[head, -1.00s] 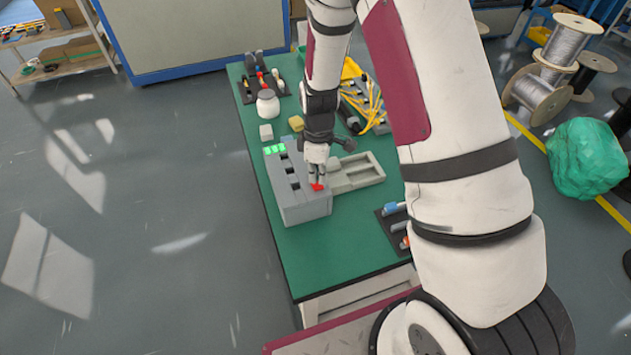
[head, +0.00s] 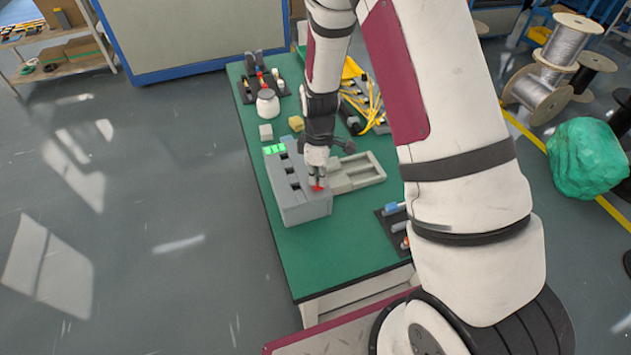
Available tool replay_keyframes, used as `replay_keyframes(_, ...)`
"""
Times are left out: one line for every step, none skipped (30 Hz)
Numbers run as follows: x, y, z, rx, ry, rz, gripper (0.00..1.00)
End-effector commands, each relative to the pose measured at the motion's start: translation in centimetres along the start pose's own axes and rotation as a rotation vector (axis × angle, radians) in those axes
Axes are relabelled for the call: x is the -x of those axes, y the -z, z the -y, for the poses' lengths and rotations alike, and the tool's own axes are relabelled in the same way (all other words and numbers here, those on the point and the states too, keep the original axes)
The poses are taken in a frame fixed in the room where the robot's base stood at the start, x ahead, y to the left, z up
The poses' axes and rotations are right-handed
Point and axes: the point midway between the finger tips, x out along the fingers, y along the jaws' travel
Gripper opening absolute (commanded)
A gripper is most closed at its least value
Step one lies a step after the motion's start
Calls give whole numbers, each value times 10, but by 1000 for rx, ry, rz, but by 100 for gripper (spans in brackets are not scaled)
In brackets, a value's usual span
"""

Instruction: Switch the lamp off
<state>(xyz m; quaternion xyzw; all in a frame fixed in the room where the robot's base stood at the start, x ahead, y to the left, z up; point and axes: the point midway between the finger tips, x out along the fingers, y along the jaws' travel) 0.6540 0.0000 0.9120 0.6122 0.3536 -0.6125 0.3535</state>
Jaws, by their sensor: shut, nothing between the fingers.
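A grey box (head: 300,207) with dark slots along its top stands on the green table. Green lit pieces (head: 275,149) show at its far end, and a small red part (head: 318,188) shows on its top near the right edge. I cannot tell which of these is the lamp or its switch. My gripper (head: 317,184) points down at the red part, its fingertips at or just above it and partly covering it. The fingers are shut with nothing held. Whether they touch the red part is too small to tell.
A beige tray (head: 378,176) lies right of the box. A white jar (head: 267,106), small blocks (head: 296,123) and yellow cables (head: 355,105) are farther back. A dark rack (head: 383,222) sits at the right edge. The table's front left is clear.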

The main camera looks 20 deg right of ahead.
Motion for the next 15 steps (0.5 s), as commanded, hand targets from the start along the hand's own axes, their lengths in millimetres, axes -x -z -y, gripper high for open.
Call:
replay_keyframes(-1,0,0,0,0,0,0)
replay_keyframes(-2,0,0,0,0,0,0)
replay_keyframes(-2,0,0,0,0,0,0)
replay_keyframes(-2,0,0,0,0,0,0)
replay_keyframes(-3,0,0,0,0,0,0)
replay_keyframes(-3,0,0,0,0,0,0)
replay_keyframes(-4,0,0,0,0,0,0)
replay_keyframes(-4,0,0,0,0,0,0)
replay_keyframes(-5,0,0,0,0,0,0)
replay_keyframes(-5,0,0,0,0,0,0)
replay_keyframes(-5,0,0,0,0,0,0)
replay_keyframes(-6,0,0,0,0,0,0)
replay_keyframes(-6,0,0,0,0,0,0)
replay_keyframes(-7,0,0,0,0,0,0)
replay_keyframes(-7,0,0,0,0,0,0)
